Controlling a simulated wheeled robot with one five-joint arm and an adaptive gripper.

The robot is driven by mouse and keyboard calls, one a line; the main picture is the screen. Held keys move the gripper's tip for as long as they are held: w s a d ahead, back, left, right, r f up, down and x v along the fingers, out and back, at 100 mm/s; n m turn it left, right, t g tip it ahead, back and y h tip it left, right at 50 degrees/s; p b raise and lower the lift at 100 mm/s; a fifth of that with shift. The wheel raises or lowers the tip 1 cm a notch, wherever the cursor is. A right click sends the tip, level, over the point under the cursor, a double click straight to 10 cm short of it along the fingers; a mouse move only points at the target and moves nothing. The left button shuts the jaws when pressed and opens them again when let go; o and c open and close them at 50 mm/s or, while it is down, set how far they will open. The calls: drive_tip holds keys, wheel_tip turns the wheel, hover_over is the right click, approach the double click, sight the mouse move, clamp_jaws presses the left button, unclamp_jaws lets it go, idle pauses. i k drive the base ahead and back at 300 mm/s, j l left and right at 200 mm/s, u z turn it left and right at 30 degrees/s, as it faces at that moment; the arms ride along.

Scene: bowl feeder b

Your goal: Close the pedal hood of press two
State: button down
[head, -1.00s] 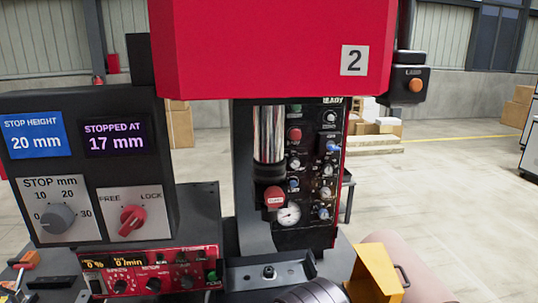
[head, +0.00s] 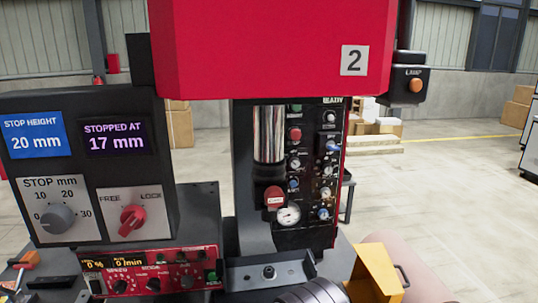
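The red press head (head: 270,48) carries a plate with the number 2 (head: 354,60). An orange-yellow, box-like cover (head: 376,272) with a dark handle (head: 403,276) on its right side shows at the bottom edge, right of the press base; it looks like the pedal hood. Its lower part is cut off by the picture edge, so I cannot tell whether it is open or closed. My gripper is not in view.
A dark console (head: 88,165) at left reads stop height 20 mm, stopped at 17 mm. A red control unit (head: 150,274) sits below it. A metal bracket (head: 268,271) is under the ram (head: 269,135). Open floor (head: 450,200) lies to the right.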

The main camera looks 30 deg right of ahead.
sight(374, 278)
drive_tip(key=k+l, duration=0.1)
drive_tip(key=l, duration=0.35)
drive_tip(key=l+u, duration=0.1)
drive_tip(key=l, duration=0.4)
drive_tip(key=k+l, duration=0.15)
drive_tip(key=l, duration=0.3)
drive_tip(key=k+l+u, duration=0.1)
drive_tip(key=l, duration=0.4)
drive_tip(key=k+l, duration=0.1)
drive_tip(key=l, duration=0.35)
drive_tip(key=k+l+u, duration=0.1)
drive_tip(key=l, duration=0.35)
